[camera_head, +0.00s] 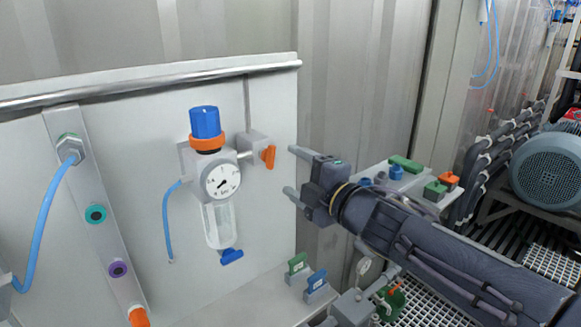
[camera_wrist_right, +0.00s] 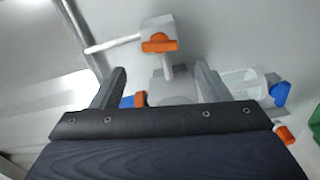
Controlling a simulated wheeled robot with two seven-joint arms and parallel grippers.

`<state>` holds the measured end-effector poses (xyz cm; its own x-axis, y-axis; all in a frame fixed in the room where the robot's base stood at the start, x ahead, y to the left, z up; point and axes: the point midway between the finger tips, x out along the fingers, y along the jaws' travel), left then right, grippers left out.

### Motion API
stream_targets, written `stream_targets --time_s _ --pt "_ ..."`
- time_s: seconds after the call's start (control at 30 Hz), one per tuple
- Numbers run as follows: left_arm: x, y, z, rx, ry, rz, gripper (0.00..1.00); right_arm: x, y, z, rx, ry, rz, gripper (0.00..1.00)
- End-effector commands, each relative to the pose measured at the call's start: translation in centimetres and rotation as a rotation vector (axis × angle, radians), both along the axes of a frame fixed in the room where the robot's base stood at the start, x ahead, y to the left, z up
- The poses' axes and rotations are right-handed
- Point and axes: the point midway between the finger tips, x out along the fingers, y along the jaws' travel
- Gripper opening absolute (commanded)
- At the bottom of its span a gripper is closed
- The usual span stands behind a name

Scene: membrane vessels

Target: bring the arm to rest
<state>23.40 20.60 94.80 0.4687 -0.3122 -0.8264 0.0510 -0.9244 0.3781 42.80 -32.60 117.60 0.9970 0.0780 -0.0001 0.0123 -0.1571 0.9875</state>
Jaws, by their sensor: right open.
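My right gripper (camera_head: 290,172) is open and empty in the head view, its two fingers pointing left toward the panel. It is to the right of the regulator with the blue knob (camera_head: 206,122) and round gauge (camera_head: 221,181), apart from the orange valve handle (camera_head: 268,157). In the right wrist view the gripper's fingers (camera_wrist_right: 158,88) stand apart, with the orange valve handle (camera_wrist_right: 159,43) seen beyond them. The clear bowl (camera_wrist_right: 243,84) is to the right there. My left gripper is not in view.
A white panel (camera_head: 100,90) with a metal rail (camera_head: 150,84) fills the left. A blue hose (camera_head: 43,220) hangs there. Green (camera_head: 298,263) and blue (camera_head: 317,279) handled valves stand on the ledge below. A motor (camera_head: 552,170) is at the far right.

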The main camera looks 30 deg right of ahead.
Motion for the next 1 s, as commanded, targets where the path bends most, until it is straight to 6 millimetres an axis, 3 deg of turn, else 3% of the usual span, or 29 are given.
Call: stream_targets --time_s 0.47,0.6,0.67,0.77,0.9,1.0 --pt "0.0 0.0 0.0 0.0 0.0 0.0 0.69 0.0 -0.1 0.0 0.017 0.005 -0.009 0.69" --pt "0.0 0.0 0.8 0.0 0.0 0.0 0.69 -1.1 -1.1 -1.0 0.218 0.07 -0.116 0.69" --pt "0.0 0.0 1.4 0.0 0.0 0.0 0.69 -2.2 -1.6 -2.5 0.389 0.137 -0.2 0.69" --pt "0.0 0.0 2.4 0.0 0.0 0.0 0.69 -5.3 -1.2 -6.8 0.738 0.312 -0.357 0.69" --pt "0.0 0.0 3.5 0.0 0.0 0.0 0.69 -11.0 3.1 -13.5 1.185 0.634 -0.538 0.69" --pt "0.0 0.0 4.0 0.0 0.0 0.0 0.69 -14.6 6.9 -16.3 1.389 0.839 -0.619 0.69"
